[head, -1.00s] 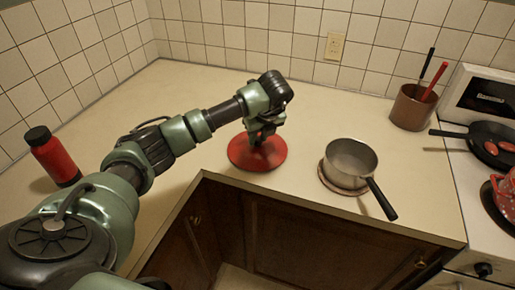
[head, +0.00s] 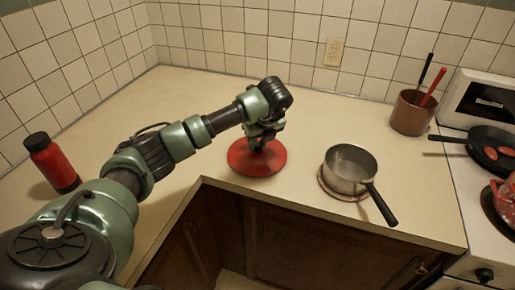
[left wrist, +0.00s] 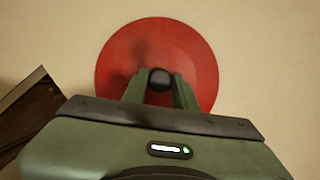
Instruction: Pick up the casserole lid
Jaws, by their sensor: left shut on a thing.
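The casserole lid (head: 272,160) is a red disc on the counter near the inner corner of its front edge. In the left wrist view the lid (left wrist: 188,50) lies under my fingers, with its black knob (left wrist: 159,79) between them. My left gripper (head: 259,142) reaches down from above at the lid's middle and is shut on that knob. The knob is hidden by the fingers in the head view. The lid looks flat, and I see no clear gap between it and the counter. My right gripper is not in view.
A saucepan (head: 349,165) stands on a round mat right of the lid, handle toward the front edge. A red bottle (head: 54,168) stands at left. A brown utensil pot (head: 410,115) and the stove with a frying pan (head: 484,150) are at right. The counter behind the lid is clear.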

